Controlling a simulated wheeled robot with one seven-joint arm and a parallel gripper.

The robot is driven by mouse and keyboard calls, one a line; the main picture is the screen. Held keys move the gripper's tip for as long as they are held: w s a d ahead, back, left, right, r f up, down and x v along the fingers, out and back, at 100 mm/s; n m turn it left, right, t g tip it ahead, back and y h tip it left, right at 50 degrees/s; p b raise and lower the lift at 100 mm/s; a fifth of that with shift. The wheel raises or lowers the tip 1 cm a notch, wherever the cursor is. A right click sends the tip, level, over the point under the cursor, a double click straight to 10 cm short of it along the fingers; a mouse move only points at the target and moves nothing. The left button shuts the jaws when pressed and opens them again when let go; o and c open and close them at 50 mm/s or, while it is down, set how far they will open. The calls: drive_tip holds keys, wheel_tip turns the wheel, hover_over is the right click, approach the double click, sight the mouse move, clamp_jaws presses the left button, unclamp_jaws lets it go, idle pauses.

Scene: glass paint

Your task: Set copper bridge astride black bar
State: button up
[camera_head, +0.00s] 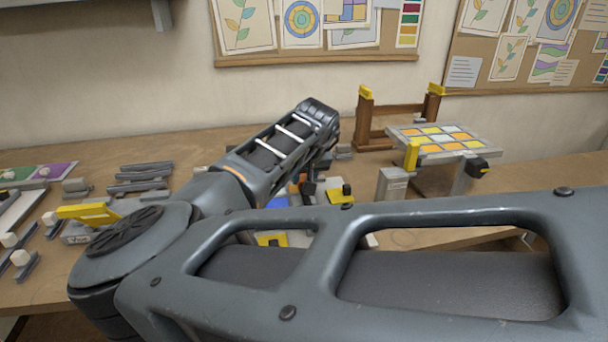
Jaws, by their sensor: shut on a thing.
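My own arm covers the middle and lower right of the head view. Its wrist end bends down behind the forearm. My gripper (309,187) shows only as small dark parts below the wrist, low over the work table (225,143). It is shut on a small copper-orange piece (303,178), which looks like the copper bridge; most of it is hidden. I cannot pick out the black bar for certain; it may be among the dark parts there or behind my arm. Whether the bridge touches anything is not visible.
A raised grey stand with a yellow, orange and white tiled panel (445,138) is at the right. A brown wooden frame with yellow tops (366,120) stands behind it. Grey bars (140,177) and a yellow piece (88,212) lie at the left. A grey block (392,184) is near the stand.

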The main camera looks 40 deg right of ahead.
drive_tip(key=shift+f, duration=0.5)
idle(0.8)
drive_tip(key=shift+f+b, duration=0.45)
drive_tip(key=shift+f, duration=0.3)
drive_tip(key=o, duration=1.1)
drive_tip(key=shift+r, duration=0.1)
drive_tip(key=shift+r+p, duration=2.2)
drive_tip(key=shift+r, duration=1.25)
drive_tip(key=shift+d, duration=0.1)
